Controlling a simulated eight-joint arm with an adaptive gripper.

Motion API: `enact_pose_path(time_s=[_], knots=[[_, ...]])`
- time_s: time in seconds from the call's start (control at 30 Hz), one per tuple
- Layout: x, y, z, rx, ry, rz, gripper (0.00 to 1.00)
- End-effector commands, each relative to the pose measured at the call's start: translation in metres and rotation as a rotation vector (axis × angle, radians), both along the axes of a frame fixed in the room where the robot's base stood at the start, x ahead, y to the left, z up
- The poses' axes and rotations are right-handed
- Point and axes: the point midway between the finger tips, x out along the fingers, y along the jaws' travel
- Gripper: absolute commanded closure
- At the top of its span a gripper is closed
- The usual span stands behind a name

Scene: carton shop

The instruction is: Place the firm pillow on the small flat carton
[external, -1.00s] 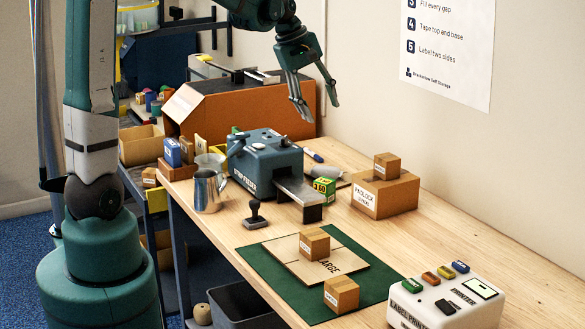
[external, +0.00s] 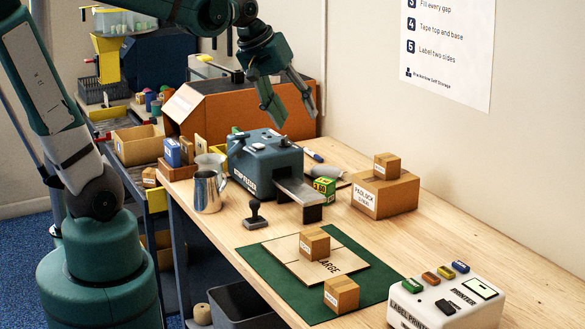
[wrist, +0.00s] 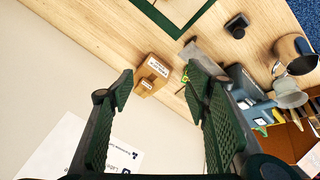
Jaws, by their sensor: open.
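My gripper (external: 293,108) is open and empty, high above the bench near the tape feeder and the brown carton. A flat carton marked LARGE (external: 345,266) lies on a green mat (external: 262,266). A small cardboard box (external: 314,243) stands on it, and another small box (external: 341,294) stands on the mat's front part. I cannot pick out a firm pillow or a small flat carton with certainty.
A tape feeder (external: 265,160) stands mid-bench, with a metal jug (external: 207,190) to its left. The padlock carton (external: 392,196) bears a small box (external: 387,166). A label printer (external: 445,306) is at front right. Bare wood lies right of the mat.

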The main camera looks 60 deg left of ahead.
Motion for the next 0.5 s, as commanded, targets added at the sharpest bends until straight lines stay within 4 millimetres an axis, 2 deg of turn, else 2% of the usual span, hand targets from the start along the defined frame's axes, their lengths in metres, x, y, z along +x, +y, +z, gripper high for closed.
enact_pose_path(time_s=[0.1,0.5], knots=[[-0.021,-0.014,-0.002,0.051,-0.019,-0.087,0.53],[-0.083,-0.046,-0.016,0.234,-0.091,-0.371,0.53]])
